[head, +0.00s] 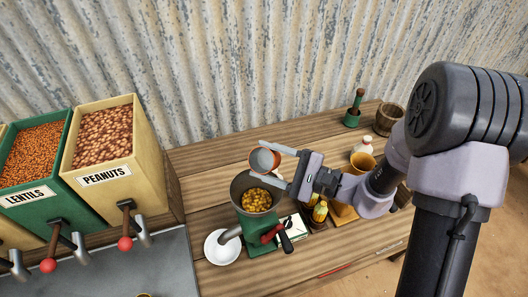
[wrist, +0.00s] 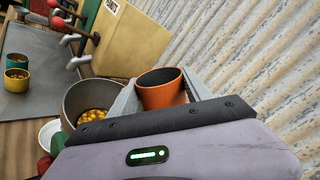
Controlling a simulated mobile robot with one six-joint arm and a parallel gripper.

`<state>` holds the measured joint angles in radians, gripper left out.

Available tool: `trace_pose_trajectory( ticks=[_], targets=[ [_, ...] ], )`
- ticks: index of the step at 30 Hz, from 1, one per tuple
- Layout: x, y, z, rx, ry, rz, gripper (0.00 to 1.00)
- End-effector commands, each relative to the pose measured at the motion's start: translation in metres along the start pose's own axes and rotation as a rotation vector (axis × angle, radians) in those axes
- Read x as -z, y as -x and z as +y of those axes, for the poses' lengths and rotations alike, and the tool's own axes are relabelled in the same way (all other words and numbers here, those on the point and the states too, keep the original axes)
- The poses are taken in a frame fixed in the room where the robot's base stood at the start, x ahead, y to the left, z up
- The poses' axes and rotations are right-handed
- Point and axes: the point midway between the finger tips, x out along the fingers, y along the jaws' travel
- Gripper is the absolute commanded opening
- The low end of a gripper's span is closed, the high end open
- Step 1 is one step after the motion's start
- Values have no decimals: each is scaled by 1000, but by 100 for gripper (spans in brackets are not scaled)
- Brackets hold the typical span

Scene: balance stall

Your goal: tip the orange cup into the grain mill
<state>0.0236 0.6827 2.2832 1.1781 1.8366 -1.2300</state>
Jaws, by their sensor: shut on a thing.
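The orange cup (head: 264,161) is between the fingers of my gripper (head: 281,166), which is shut on it. In the wrist view the cup (wrist: 163,96) sits between both fingers, its dark opening showing; I see no grain in the visible part of its inside. The grain mill (head: 243,187) has a grey hopper above a green base with a red-and-black crank. Yellow grain lies in the hopper. The cup is at the hopper's far side, close to its rim; its exact height and tilt are hard to tell. The hopper (wrist: 72,100) also shows left of the cup in the wrist view.
A white dish (head: 211,252) stands under the mill's spout. Peanut (head: 145,170) and lentil (head: 40,215) bins stand at left. Green (wrist: 17,62) and yellow (wrist: 16,79) cups stand on a grey surface.

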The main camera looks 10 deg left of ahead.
Motion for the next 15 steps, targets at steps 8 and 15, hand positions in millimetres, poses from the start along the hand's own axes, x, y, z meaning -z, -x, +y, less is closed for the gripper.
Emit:
trace_pose_trajectory(
  ticks=[8,15],
  targets=[
    [-6,1,-16,0,-564,-15,12],
    [-4,1,-22,0,-792,-22,12]
  ],
)
